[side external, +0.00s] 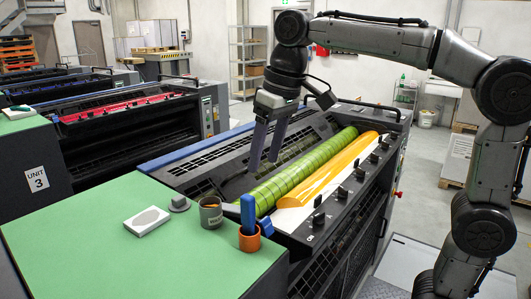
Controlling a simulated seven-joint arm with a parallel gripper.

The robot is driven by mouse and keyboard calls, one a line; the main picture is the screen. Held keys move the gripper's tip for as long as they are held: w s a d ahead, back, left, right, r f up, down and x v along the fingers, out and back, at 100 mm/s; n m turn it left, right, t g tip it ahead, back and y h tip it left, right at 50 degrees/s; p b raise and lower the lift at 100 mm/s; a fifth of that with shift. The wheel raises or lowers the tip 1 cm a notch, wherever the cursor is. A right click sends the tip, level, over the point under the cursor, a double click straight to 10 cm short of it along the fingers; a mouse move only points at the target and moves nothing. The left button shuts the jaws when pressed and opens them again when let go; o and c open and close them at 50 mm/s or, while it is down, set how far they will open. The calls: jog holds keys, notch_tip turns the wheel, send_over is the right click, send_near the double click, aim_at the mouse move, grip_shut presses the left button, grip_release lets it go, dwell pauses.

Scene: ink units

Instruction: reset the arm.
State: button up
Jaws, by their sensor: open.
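My gripper (267,160) points down over the near ink unit, at the dark grille left of the green roller (305,170). Its two fingers are apart with nothing seen between them. The fingertips appear close to the unit's top, but I cannot tell whether they touch it. My arm comes in from the right side and bends over the unit. A yellow-orange ink surface (336,172) lies along the right of the green roller.
A row of black knobs (345,193) runs along the unit's right edge. On the green top (130,245) stand a can (211,213), an orange cup (249,240) with a blue-handled tool, a white pad (147,220) and a grey knob-like piece (179,204). A red-roller unit stands behind left.

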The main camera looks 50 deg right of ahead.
jog(key=s+d+t, duration=0.1)
jog(key=s+d, duration=0.2)
jog(key=s, duration=0.6)
jog(key=s+f+t, duration=0.1)
jog(key=s+f, duration=0.3)
jog(key=f, duration=0.3)
jog(key=s+d+f+t, duration=0.1)
jog(key=s+f, duration=0.4)
jog(key=f, duration=0.2)
jog(key=shift+d+h, duration=0.2)
jog(key=shift+h, duration=0.1)
